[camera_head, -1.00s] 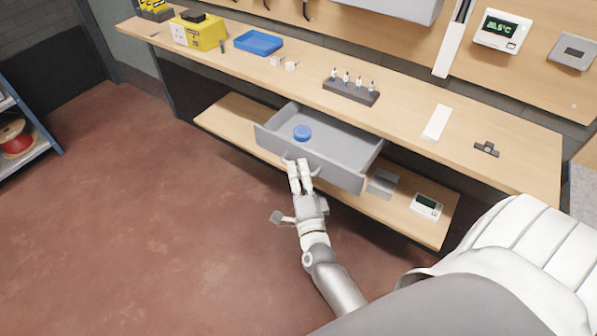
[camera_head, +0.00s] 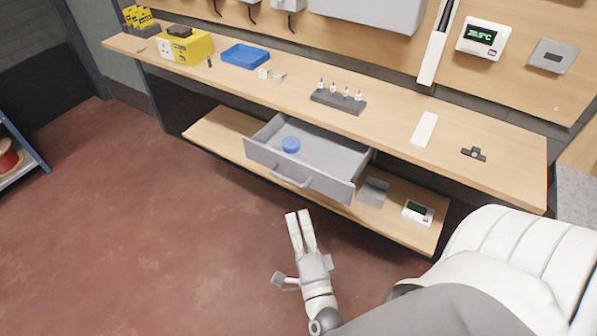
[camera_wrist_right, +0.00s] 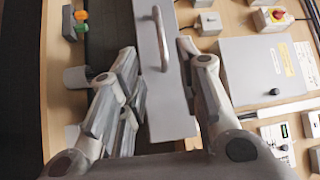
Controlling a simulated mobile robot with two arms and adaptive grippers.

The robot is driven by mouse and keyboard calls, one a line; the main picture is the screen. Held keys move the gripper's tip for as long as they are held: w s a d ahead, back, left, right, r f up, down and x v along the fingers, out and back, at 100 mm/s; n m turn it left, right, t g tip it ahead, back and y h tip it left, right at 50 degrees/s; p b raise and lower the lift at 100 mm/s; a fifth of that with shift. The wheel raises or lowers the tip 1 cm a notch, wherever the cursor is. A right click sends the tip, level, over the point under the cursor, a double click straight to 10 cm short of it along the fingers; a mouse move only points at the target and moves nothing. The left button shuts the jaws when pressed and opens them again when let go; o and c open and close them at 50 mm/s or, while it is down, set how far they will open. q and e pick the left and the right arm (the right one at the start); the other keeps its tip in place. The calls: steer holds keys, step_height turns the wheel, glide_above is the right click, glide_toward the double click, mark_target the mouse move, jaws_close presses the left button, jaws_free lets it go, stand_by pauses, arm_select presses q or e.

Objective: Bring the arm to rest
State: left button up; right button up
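My right gripper (camera_head: 298,214) is in front of the workbench, below and clear of the drawer handle (camera_head: 291,180). Its fingers are apart with nothing between them; in the right wrist view the gripper (camera_wrist_right: 157,55) is open, and the handle (camera_wrist_right: 161,40) shows beyond the fingers. The grey drawer (camera_head: 325,182) is pulled out under the bench top, with a blue round object (camera_head: 291,145) inside. My left gripper is not in view.
The bench top (camera_head: 390,140) holds a yellow box (camera_head: 188,48), a blue tray (camera_head: 245,56) and a dark rack (camera_head: 338,104). A lower shelf (camera_head: 215,132) carries a small white device (camera_head: 417,212). The red floor (camera_head: 150,220) on the left is clear.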

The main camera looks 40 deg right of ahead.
steer(key=s+a+f+n+g+y, duration=0.3)
steer(key=f+n, duration=0.2)
steer(key=f, duration=0.5)
steer(key=s+a+f+n+g+y, duration=0.2)
steer(key=s+a+f+n, duration=0.15)
steer(key=f, duration=0.65)
steer(key=s+a+f+n+g+y, duration=0.25)
steer(key=f+n, duration=0.35)
steer(key=f, duration=0.4)
steer(key=s+d+f+n+g, duration=0.3)
steer(key=s+f, duration=0.4)
steer(key=s, duration=0.4)
steer(key=s+d+f+n+g, duration=0.3)
steer(key=s+f+n+g, duration=0.3)
steer(key=s, duration=0.5)
steer(key=shift+s+d+f, duration=0.2)
steer(key=shift+s+f, duration=0.15)
steer(key=shift+f, duration=0.55)
